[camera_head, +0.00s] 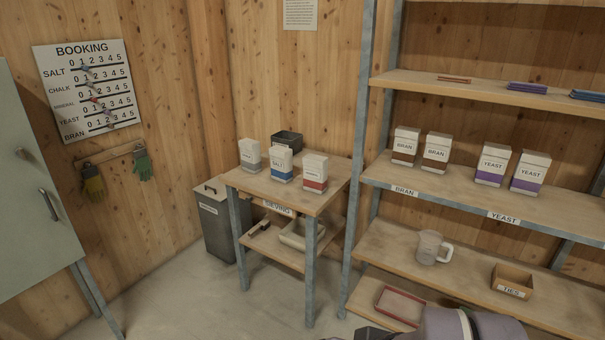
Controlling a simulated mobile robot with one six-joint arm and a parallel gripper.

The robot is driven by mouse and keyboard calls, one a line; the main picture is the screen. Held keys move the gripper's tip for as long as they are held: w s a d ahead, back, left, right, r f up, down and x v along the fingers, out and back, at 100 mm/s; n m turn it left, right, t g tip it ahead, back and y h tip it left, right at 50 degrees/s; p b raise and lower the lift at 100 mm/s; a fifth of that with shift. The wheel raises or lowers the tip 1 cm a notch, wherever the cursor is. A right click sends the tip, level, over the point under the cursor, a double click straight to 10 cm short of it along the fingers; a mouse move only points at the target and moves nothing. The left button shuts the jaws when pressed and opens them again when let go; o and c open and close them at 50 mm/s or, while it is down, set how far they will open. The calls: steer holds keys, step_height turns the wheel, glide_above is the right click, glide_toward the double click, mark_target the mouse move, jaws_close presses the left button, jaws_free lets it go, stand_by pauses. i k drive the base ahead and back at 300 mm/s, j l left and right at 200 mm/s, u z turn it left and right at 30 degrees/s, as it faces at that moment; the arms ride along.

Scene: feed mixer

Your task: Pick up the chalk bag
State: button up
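Three bags stand upright on the small wooden table (322,203) labelled SIEVING. The left one is a white bag with a grey lower band (250,155); its label is too small to read, but it may be the chalk bag. Beside it stand the SALT bag (281,164) with a blue band and a bag with a red band (314,174). My lavender arm shows at the bottom edge, right of centre. A dark part at its left end, probably my gripper (376,333), is cut off by the frame, well below and apart from the bags. Its fingers cannot be made out.
A black container (287,140) stands behind the bags. A grey bin (213,222) is left of the table. The shelf rack (480,205) on the right holds BRAN and YEAST bags, a jug (430,247) and a TIES box (511,282). Open floor lies in front of the table.

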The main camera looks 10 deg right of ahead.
mark_target(251, 149)
steer(key=i+j+u, duration=0.15)
steer(key=i, duration=1.4)
steer(key=i+j+u, duration=0.1)
steer(key=i, duration=1.4)
steer(key=j, duration=0.15)
